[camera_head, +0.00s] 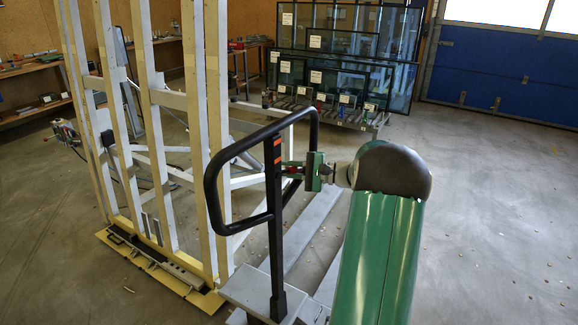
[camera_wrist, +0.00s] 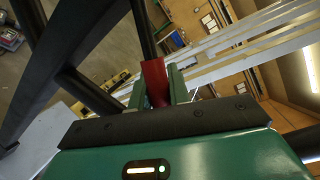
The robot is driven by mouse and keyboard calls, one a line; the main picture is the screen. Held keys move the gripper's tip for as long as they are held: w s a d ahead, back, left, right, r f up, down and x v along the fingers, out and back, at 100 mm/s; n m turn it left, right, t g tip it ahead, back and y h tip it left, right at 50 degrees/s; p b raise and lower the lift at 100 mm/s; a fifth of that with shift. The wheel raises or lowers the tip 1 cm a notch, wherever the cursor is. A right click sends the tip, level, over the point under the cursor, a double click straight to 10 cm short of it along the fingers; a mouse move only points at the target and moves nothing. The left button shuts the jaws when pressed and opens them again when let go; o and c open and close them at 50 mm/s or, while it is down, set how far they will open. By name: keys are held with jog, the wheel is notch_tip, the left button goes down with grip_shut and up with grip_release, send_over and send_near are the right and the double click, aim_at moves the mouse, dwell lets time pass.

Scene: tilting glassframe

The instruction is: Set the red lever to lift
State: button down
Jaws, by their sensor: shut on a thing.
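The red lever (camera_wrist: 155,82) stands between the two green fingers of my gripper (camera_wrist: 157,92) in the wrist view, and the fingers are shut on it. In the head view my gripper (camera_head: 299,171) is beside the upright of the black loop handle (camera_head: 275,195), just right of it and inside the loop. Only a small bit of red shows there, so the lever's position setting cannot be read. Its tip and pivot are hard to make out.
A tall glass frame with pale uprights (camera_head: 217,130) stands on a yellow-edged base at left. Glass panes on a rack (camera_head: 340,60) stand at the back. Open concrete floor (camera_head: 500,200) lies to the right.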

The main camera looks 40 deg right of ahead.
jog(key=shift+f, duration=0.1)
dwell(0.3)
jog(key=c, duration=1.3)
grip_release()
jog(key=shift+a, duration=0.1)
jog(key=shift+s, duration=0.1)
jog(key=v, duration=1.3)
jog(key=shift+s+d, duration=0.25)
jog(key=shift+d, duration=0.05)
